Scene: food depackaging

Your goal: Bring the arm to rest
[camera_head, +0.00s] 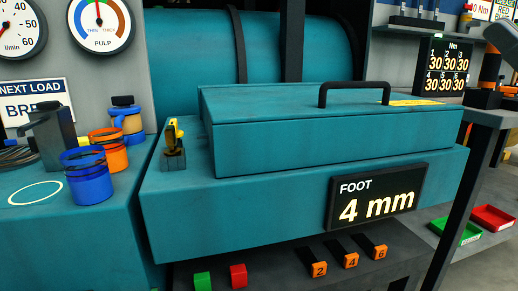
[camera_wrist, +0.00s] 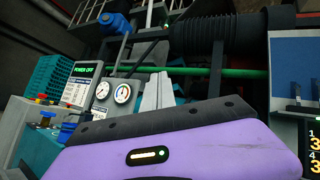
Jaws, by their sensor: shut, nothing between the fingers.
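My gripper (camera_wrist: 158,92) shows in the wrist view as two pale grey fingers close together, pointing up past the dark edge of my purple wrist housing. It is shut and I see nothing held in it. Behind the fingers are a grey panel with gauges and dark machinery, and the fingers appear clear of them. My arm and gripper do not show in the head view.
A teal machine with a closed, black-handled lid (camera_head: 330,130) fills the head view's middle. A "FOOT 4 mm" sign (camera_head: 376,196) is on its front. Blue (camera_head: 88,180) and orange (camera_head: 110,150) cups stand left. The wrist view shows a "POWER OFF" screen (camera_wrist: 84,70).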

